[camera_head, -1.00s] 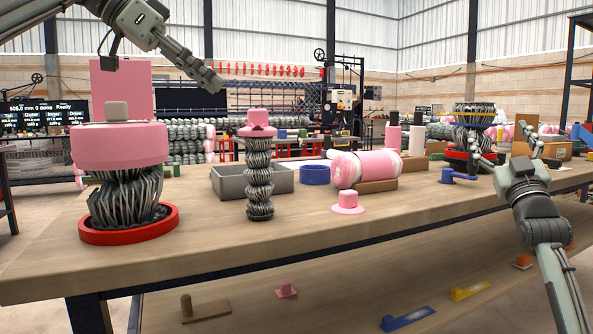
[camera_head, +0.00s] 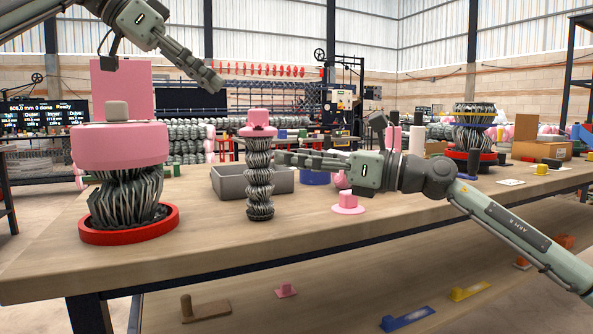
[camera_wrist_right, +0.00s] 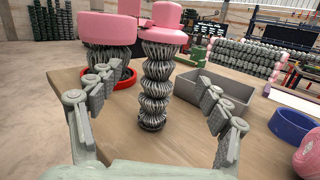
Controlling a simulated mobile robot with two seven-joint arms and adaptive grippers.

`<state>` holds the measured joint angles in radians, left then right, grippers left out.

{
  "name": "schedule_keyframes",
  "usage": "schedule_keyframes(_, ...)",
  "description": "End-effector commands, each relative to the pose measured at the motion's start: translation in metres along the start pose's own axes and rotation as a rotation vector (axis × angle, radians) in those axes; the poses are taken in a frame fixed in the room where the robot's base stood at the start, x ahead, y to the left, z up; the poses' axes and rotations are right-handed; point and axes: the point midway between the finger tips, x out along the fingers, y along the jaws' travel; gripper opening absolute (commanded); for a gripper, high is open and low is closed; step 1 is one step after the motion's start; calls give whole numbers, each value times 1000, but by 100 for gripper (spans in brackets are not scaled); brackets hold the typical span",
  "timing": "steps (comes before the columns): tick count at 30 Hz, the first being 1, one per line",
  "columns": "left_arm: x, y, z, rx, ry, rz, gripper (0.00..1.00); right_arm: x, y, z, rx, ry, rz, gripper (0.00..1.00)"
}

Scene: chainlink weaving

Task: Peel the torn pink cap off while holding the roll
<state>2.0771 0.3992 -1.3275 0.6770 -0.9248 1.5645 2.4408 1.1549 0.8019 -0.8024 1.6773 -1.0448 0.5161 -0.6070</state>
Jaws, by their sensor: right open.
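The slim grey woven wire roll (camera_head: 259,180) stands upright on the table, with a pink cap (camera_head: 258,131) on its top. No tear is clear at this size. In the right wrist view the roll (camera_wrist_right: 156,85) and its cap (camera_wrist_right: 163,33) are between my spread fingers, a little beyond them. My right gripper (camera_head: 280,160) is open, beside the roll on its right. My left gripper (camera_head: 214,82) hangs in the air up and left of the roll, apart from it; whether its fingers are open is unclear.
A thick wire roll with a wide pink cap (camera_head: 120,146) stands in a red tray (camera_head: 128,235) at left. A grey bin (camera_head: 228,181), a blue ring (camera_head: 315,177) and a loose pink cap (camera_head: 348,203) are near my right arm. The front table strip is clear.

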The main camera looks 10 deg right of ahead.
Motion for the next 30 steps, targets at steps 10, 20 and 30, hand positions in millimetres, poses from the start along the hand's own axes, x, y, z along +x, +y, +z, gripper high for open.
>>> schedule_keyframes(10,0,0,0,0,0,0,34,24,-1,-26,-87,89,-6,77)
schedule_keyframes(20,0,0,0,0,0,0,34,70,-2,-30,-83,87,-6,77)
schedule_keyframes(30,0,0,0,0,0,0,34,79,-2,-31,-83,87,-8,77)
